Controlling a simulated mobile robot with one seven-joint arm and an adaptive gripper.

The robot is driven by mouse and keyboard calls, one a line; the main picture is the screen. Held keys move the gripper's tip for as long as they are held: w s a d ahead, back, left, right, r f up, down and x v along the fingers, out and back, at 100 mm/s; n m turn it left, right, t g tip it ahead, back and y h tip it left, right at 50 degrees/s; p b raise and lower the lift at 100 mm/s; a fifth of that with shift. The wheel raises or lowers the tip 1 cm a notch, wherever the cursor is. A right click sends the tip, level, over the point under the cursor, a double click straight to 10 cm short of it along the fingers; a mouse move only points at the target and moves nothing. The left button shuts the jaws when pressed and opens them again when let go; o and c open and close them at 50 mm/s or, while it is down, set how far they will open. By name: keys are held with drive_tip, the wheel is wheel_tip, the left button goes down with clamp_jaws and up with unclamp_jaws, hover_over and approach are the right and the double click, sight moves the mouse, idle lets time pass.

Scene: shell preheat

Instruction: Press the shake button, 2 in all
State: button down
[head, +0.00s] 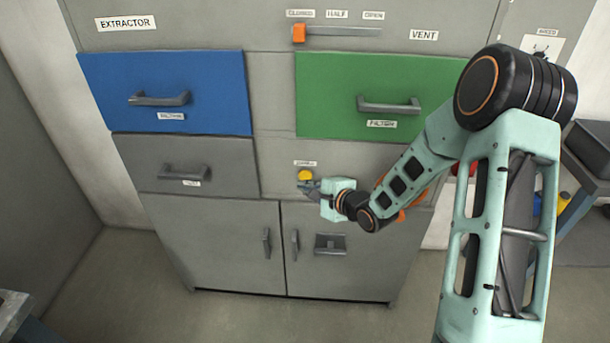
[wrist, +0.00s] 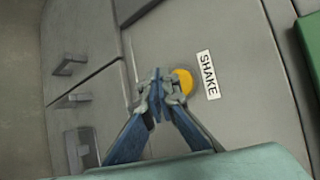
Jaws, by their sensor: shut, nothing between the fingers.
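The shake button is a round yellow button on the grey cabinet front; in the head view the button (head: 305,176) sits under a small white label, between the grey drawer and the green drawer's lower left corner. In the wrist view the button (wrist: 184,81) lies beside the white SHAKE label (wrist: 208,75). My gripper (head: 308,186) is shut and empty, with its fingertips just below the button in the head view. In the wrist view my gripper's fingertips (wrist: 158,92) overlap the button's left edge. I cannot tell whether they touch it.
A blue drawer (head: 165,92), a green drawer (head: 350,95) and a grey drawer (head: 185,165) with protruding handles surround the panel. A slider with an orange knob (head: 299,33) is at the top. Cabinet doors (head: 220,240) with handles are below. Open floor (head: 200,315) lies in front.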

drive_tip(key=shift+w, duration=0.5)
drive_tip(key=shift+w, duration=0.1)
idle(1.1)
drive_tip(key=shift+w+p, duration=0.3)
drive_tip(key=shift+w, duration=0.45)
idle(0.5)
drive_tip(key=shift+s, duration=0.15)
idle(0.3)
drive_tip(key=shift+s+p, duration=0.3)
drive_tip(key=shift+s, duration=0.4)
drive_tip(key=shift+s, duration=2.5)
